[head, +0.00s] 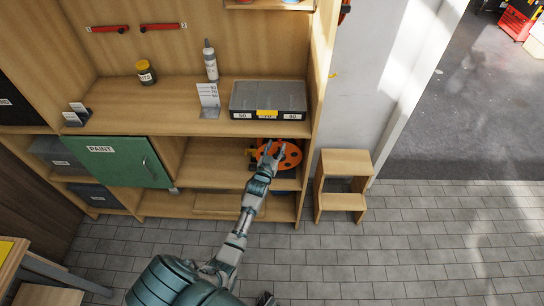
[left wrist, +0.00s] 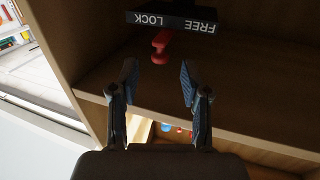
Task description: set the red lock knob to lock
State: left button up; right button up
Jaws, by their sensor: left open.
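The red lock knob (left wrist: 161,44) shows in the left wrist view, beside a black plate (left wrist: 176,19) lettered LOCK and FREE, upside down in this view. LOCK is on the picture's left and FREE on its right. I cannot tell which word the knob points at. My left gripper (left wrist: 158,78) is open and empty, its fingers apart on either side of the line to the knob and short of it. In the head view the left gripper (head: 271,149) is at the lower right shelf opening, in front of an orange disc (head: 292,156) with dark holes. I cannot make out the knob there.
A grey organiser box (head: 268,97) stands on the worktop above the gripper. A green PAINT door (head: 112,161) is left of the opening. A wooden step stool (head: 342,164) stands to the right.

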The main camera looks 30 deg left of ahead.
pick_arm(q)
jog(key=v, duration=0.6)
jog(key=shift+s, duration=0.35)
